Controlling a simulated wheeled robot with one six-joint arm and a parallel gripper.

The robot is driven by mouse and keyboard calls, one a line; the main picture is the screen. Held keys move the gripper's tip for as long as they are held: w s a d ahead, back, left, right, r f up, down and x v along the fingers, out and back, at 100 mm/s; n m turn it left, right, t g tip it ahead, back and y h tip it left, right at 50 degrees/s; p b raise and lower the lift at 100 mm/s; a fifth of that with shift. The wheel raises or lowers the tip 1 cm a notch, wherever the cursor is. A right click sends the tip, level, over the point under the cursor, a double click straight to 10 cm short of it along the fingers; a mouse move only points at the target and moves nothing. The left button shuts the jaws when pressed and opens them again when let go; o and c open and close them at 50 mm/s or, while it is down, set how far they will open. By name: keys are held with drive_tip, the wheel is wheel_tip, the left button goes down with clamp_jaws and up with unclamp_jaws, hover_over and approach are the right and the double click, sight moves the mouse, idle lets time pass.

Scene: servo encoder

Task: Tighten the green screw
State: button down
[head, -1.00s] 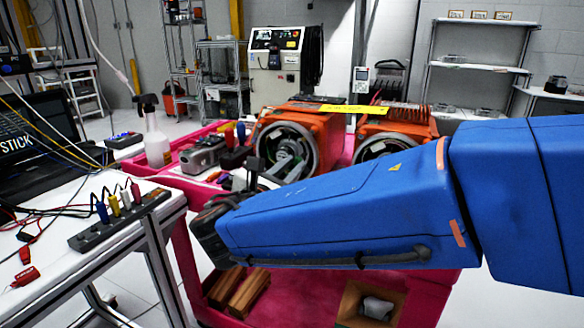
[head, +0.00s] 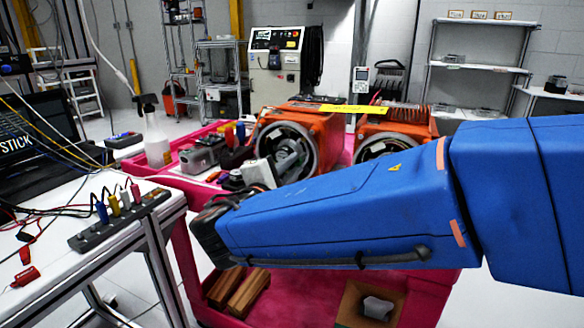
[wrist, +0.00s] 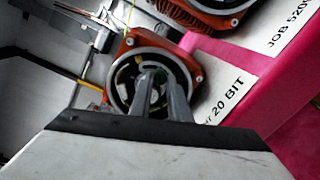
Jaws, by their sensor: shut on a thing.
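The orange servo motor (head: 330,130) with a round open end stands on the pink cart, and its ring also shows in the wrist view (wrist: 190,62). My gripper (head: 291,155) reaches into that round opening, with its white body outside. In the wrist view my gripper's two grey fingers (wrist: 158,76) are close together in front of the opening. A small green spot, which looks like the green screw (wrist: 155,97), shows between them. The fingers are shut on it and hide most of it. Its thread and seat cannot be seen.
A second orange motor (head: 408,127) stands to the right. A spray bottle (head: 156,140) and a grey device (head: 203,154) are left of the motor. The pink cart (head: 455,290) has a lower shelf with wooden blocks. A white table (head: 105,262) with cables is at left.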

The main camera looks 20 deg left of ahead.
drive_tip(key=m, duration=0.5)
drive_tip(key=shift+f+m, duration=0.1)
drive_tip(key=shift+m, duration=0.6)
drive_tip(key=c, duration=1.6)
unclamp_jaws()
drive_tip(key=shift+c, duration=0.2)
drive_tip(key=s+a, duration=0.1)
drive_tip(key=s, duration=1.6)
drive_tip(key=shift+s+a, duration=0.2)
